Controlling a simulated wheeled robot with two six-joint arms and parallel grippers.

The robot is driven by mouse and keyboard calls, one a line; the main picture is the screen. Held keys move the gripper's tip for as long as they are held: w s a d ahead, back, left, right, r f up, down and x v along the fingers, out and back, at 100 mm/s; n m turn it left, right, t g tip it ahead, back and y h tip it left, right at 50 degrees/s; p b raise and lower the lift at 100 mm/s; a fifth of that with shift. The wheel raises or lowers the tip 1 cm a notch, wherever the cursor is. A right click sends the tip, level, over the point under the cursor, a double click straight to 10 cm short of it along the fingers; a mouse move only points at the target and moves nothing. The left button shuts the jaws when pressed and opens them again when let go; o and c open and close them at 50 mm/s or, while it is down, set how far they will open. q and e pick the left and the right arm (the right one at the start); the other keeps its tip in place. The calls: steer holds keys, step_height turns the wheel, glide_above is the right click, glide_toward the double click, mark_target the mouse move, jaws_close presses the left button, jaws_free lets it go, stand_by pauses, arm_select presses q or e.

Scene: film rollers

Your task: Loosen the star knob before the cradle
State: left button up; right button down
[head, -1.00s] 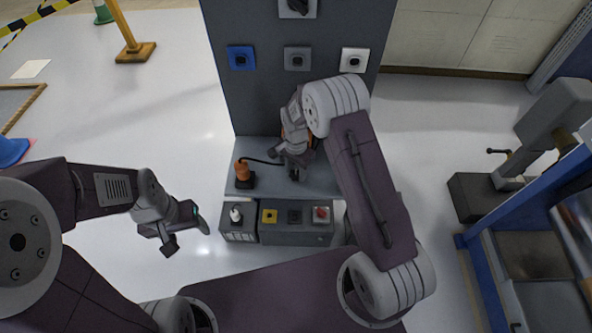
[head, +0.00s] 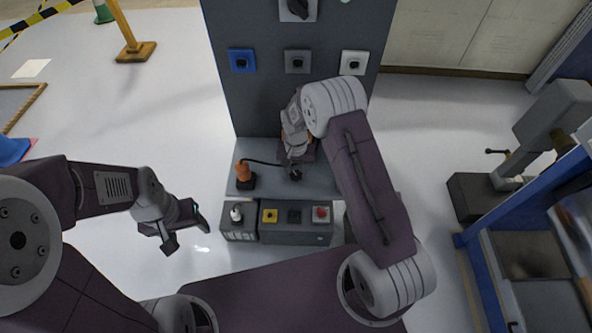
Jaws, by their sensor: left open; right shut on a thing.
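My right gripper (head: 295,163) reaches down over the grey bench top in front of the upright panel. It is shut on a small dark knob (head: 295,175), which looks like the star knob; the jaws and wrist hide much of it. An orange part on a black base (head: 243,174) stands to its left, with a black cable running toward my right gripper. I cannot tell which part is the cradle; my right arm covers the area behind and right of the knob. My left gripper (head: 186,235) is open and empty, left of the bench.
The dark panel (head: 270,100) with several switches rises behind. A blue-framed bench (head: 490,270) stands right.

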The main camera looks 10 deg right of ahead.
mark_target(296, 174)
steer(key=n, duration=0.6)
steer(key=shift+p, duration=0.4)
steer(key=n, duration=0.5)
steer(key=shift+w+n, duration=0.1)
steer(key=shift+n, duration=0.3)
steer(key=c, duration=0.8)
jaws_free()
step_height(296, 174, up, 9)
steer(key=shift+r, duration=0.1)
